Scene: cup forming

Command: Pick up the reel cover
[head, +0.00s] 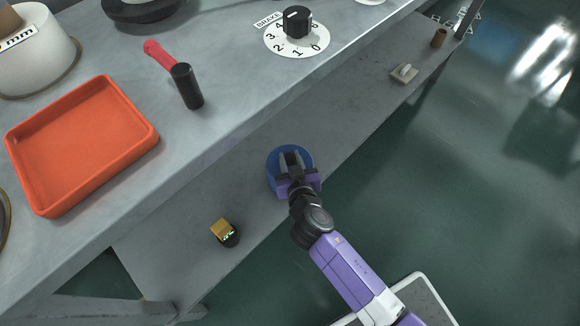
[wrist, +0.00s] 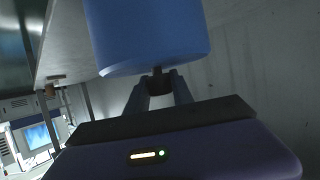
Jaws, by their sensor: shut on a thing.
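The reel cover looks to be the blue round piece (head: 272,168) at the lower shelf, in the middle of the head view. It also fills the top of the wrist view as a smooth blue cylinder (wrist: 150,35) with a small dark knob (wrist: 157,80) on its near end. My gripper (head: 291,160) is over the blue piece in the head view and hides part of it. In the wrist view its fingers (wrist: 158,88) are shut on the knob. I cannot tell whether the blue piece rests on the shelf or hangs clear.
The upper bench holds an orange tray (head: 80,140), a red and black handle (head: 186,85) and a brake dial (head: 297,40). The lower shelf (head: 345,115) holds a yellow and black item (head: 226,233), a grey block (head: 404,73) and a brown cylinder (head: 439,38).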

